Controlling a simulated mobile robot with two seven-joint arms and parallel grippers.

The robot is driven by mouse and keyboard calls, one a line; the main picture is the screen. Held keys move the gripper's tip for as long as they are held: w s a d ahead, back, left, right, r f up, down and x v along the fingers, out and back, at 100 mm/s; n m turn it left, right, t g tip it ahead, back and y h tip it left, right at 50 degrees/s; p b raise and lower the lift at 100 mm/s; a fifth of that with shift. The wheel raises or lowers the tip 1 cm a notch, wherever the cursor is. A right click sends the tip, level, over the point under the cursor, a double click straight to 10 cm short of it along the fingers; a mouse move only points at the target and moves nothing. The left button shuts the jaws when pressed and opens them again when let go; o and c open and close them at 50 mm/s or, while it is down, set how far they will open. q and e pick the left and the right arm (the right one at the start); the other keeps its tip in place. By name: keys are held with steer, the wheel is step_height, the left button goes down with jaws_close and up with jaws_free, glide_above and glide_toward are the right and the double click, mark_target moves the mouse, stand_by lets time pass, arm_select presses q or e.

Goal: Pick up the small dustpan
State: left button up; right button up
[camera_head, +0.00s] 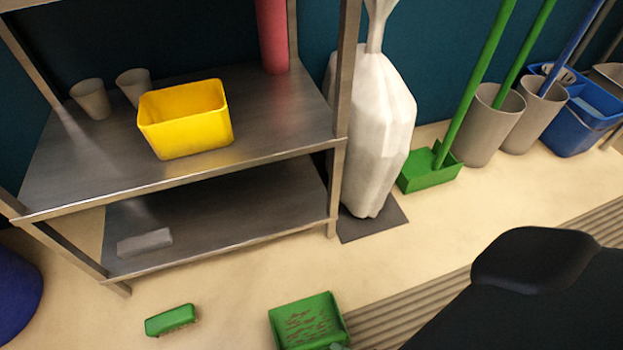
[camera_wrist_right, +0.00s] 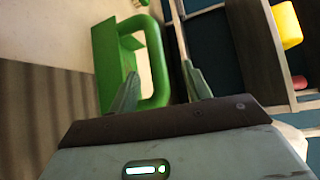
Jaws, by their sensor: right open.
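The small green dustpan (camera_head: 307,318) lies on the floor at the bottom middle of the head view, with reddish-brown bits in its pan. In the right wrist view, its pan (camera_wrist_right: 104,65) and looped handle (camera_wrist_right: 156,50) are in front of my right gripper (camera_wrist_right: 159,70). That gripper is open. One finger overlaps the handle's opening and the other is to the right of the handle's bar, so the bar appears between the fingers. Contact cannot be told. In the head view, only a sliver of what may be this gripper shows at the bottom edge. My left gripper is not in view.
A green hand brush (camera_head: 171,319) lies on the floor left of the dustpan. A metal shelf (camera_head: 250,165) with a yellow bin (camera_head: 187,120) stands behind. A white bag (camera_head: 372,125), a long-handled green dustpan (camera_head: 430,175) and a blue bucket (camera_head: 575,130) line the wall.

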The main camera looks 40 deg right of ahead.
mark_target(320, 342)
steer(key=shift+d+f+b+x, duration=0.1)
steer(key=shift+b+x, duration=0.3)
steer(key=shift+x, duration=0.65)
steer(key=shift+d+f+b+x, duration=0.1)
steer(key=shift+b+x, duration=0.35)
steer(key=shift+x, duration=0.55)
steer(key=shift+d+f+b+x, duration=0.15)
steer(key=shift+b+x, duration=0.25)
steer(key=shift+x, duration=0.65)
steer(key=shift+w+r, duration=0.1)
jaws_close()
